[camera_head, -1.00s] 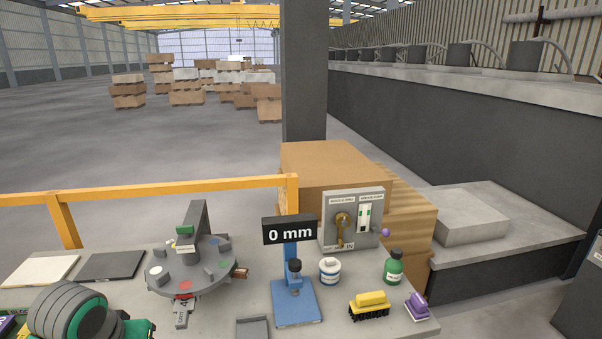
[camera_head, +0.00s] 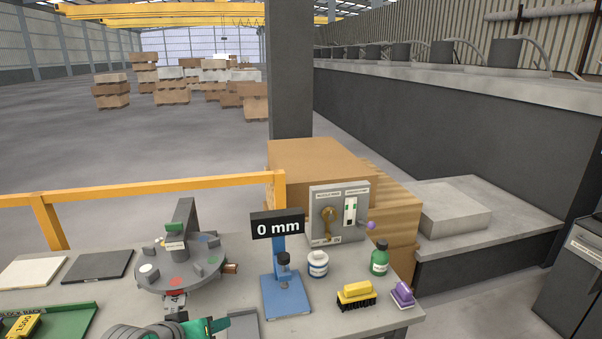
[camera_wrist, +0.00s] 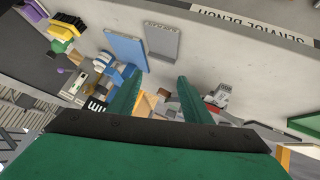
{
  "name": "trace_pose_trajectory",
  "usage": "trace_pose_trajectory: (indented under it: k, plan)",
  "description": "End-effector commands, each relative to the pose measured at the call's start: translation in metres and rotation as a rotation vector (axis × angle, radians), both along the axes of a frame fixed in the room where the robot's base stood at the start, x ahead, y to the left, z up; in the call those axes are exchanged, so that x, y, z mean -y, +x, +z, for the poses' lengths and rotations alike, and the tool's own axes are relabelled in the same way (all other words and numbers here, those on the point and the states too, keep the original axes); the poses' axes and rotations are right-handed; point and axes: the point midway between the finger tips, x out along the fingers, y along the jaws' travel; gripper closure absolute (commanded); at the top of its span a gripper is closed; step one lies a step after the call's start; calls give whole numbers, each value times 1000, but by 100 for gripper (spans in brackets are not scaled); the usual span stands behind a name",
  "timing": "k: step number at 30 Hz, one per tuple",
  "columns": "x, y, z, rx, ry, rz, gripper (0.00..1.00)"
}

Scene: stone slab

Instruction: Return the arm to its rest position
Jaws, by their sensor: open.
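My gripper (camera_wrist: 158,98) shows in the wrist view with its two green fingers spread apart and nothing between them. It is above the stone bench top (camera_wrist: 190,40). In the head view my green and grey arm end shows at the bottom edge, over the front of the bench (camera_head: 108,266), and its fingertips are not clear there. A blue gauge stand (camera_head: 286,295) with a "0 mm" display (camera_head: 277,226) stands to the right of my arm. It also shows in the wrist view as a blue plate (camera_wrist: 125,47).
A round turntable (camera_head: 150,283) stands behind my arm. A white jar (camera_head: 317,264), green bottle (camera_head: 379,259), yellow brush (camera_head: 356,295) and purple item (camera_head: 402,294) stand at right. A switch panel (camera_head: 352,208) is behind them. A green tray (camera_head: 75,318) lies at front left.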

Motion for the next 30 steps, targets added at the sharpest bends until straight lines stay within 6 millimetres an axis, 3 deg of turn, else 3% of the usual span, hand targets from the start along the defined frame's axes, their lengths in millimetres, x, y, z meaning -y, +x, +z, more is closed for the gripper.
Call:
trace_pose_trajectory:
  k: [1,6,14,23,30]
  plan:
    - [20,8,-6,40,-40,-7,55]
    - [68,27,-17,172,-144,1,55]
    - [129,33,-41,325,-274,57,55]
    - [181,7,-83,428,-352,165,55]
    - [209,-39,-124,466,-346,253,55]
